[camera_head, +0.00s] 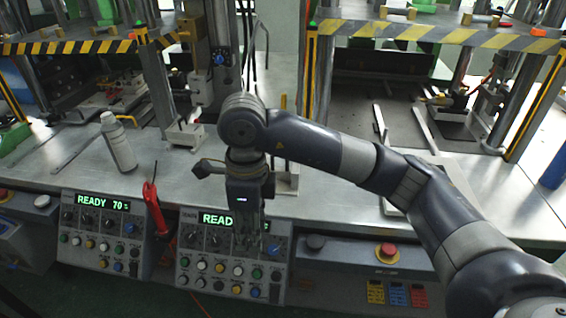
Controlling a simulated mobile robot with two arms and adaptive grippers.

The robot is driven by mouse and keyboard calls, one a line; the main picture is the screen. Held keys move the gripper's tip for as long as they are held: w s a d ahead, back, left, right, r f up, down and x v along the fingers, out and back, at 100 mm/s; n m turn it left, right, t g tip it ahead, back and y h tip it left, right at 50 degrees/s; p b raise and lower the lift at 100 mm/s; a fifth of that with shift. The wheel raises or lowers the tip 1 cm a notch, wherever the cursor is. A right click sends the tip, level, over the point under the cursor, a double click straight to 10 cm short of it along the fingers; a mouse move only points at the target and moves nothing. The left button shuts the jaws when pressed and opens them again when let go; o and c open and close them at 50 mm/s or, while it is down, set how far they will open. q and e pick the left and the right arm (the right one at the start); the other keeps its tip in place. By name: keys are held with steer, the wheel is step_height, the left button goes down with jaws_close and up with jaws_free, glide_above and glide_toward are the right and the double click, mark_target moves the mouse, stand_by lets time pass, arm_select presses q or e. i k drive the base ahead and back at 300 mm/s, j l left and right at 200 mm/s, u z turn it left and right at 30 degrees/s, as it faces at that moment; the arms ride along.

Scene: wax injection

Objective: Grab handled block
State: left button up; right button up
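My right arm reaches in from the right, and its gripper (249,240) points down in front of the right control panel. Its dark fingers blend into the panel, so I cannot tell whether they are open or shut. A pale block with an upright part (186,134) sits on the metal bench, up and left of the gripper. Another pale block-like piece (287,182) stands on the bench just right of the gripper, partly hidden by my wrist. I cannot tell for sure which one is the handled block. My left gripper is not in view.
A red-handled tool (155,208) is between the control panels (100,235). Striped machine frames (440,35) stand behind. A red button (388,251) is at the front edge.

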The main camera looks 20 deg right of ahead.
mark_target(288, 180)
steer(key=i+l, duration=0.9)
